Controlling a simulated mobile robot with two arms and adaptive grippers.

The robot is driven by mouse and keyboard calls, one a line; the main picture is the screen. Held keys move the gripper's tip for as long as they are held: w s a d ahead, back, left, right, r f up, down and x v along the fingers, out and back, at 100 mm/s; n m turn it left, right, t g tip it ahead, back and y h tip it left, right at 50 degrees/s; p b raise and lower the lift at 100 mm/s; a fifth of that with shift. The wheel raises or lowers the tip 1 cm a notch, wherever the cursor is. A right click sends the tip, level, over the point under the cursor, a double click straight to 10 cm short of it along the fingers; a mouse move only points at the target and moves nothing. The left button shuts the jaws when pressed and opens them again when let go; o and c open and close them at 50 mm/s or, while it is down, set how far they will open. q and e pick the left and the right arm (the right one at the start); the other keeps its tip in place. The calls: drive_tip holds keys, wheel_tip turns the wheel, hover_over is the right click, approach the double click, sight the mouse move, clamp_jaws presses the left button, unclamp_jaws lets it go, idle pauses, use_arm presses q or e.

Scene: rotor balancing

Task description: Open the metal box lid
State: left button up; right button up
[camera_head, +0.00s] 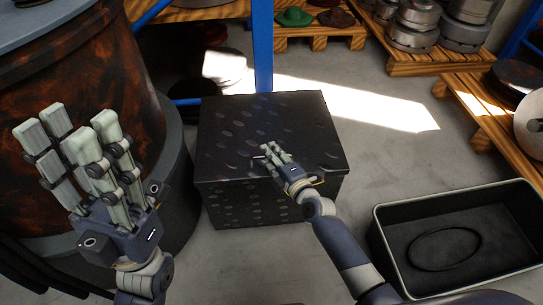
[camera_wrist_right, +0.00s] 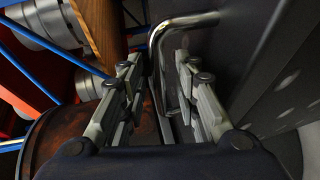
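The dark metal box (camera_head: 262,208), patterned with oval marks, stands on the floor in the middle of the head view. Its lid (camera_head: 265,115) lies flat and shut. My right gripper (camera_head: 268,154) is over the lid's front part. In the right wrist view, a shiny bent metal handle (camera_wrist_right: 158,42) runs between the two finger pairs of the right gripper (camera_wrist_right: 158,62). Those fingers are apart, one pair on each side of the handle, with visible gaps. My left gripper (camera_head: 68,130) is open and empty, raised at the left, away from the box.
A large rusty drum (camera_head: 75,75) stands close to the box's left. A black bin (camera_head: 385,235) holding a dark ring (camera_head: 444,250) is at the lower right. Wooden pallets (camera_head: 402,62) with metal parts are behind, beside a blue post (camera_head: 262,45).

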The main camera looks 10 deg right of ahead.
clamp_jaws()
drive_tip(key=shift+r, duration=0.1)
